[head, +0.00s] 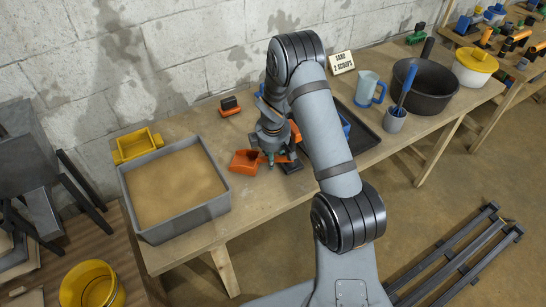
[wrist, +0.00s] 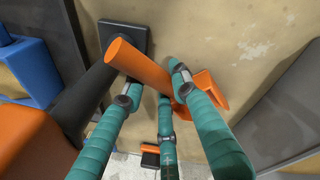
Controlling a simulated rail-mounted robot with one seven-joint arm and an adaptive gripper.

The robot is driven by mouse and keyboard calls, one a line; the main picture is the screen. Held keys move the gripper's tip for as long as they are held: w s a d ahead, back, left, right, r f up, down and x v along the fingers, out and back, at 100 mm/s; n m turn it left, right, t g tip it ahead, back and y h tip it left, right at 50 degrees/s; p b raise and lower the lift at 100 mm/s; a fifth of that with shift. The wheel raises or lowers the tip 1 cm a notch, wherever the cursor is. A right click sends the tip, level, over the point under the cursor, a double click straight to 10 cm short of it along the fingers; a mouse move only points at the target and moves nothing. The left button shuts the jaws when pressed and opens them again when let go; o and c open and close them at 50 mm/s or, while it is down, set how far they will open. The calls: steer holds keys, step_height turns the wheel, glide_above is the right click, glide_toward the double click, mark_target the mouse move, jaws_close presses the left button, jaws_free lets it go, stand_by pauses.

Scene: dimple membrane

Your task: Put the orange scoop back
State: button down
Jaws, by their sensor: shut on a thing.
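The orange scoop (head: 245,161) is beside the sand box in the head view, its open bowl to the left of my gripper (head: 271,158). In the wrist view, the teal fingers of my gripper (wrist: 160,88) are closed around the scoop's orange handle (wrist: 143,63). Part of its orange bowl (wrist: 208,91) shows beyond the right finger. A dark stand with a square black base (wrist: 126,37) is close to the handle's end. An orange piece (wrist: 35,143) shows beside the stand's post. I cannot tell whether the scoop touches the table.
A grey box of sand (head: 226,190) stands left, with a yellow scoop (head: 138,145) at its back edge. A black-and-orange block (head: 230,106) lies behind. A dark tray (head: 367,137) is partly hidden by my arm. A mug (head: 367,88) and a black tub (head: 425,95) stand right.

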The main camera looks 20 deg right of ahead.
steer(key=c, duration=1.8)
jaws_free()
steer(key=shift+f, duration=0.15)
steer(key=shift+c, duration=0.2)
steer(key=o, duration=0.5)
steer(key=shift+c, duration=0.2)
steer(key=d+v, duration=0.1)
steer(key=v, duration=1.1)
steer(key=shift+a+r, duration=0.2)
steer(key=shift+a, duration=0.35)
steer(key=shift+s, duration=0.1)
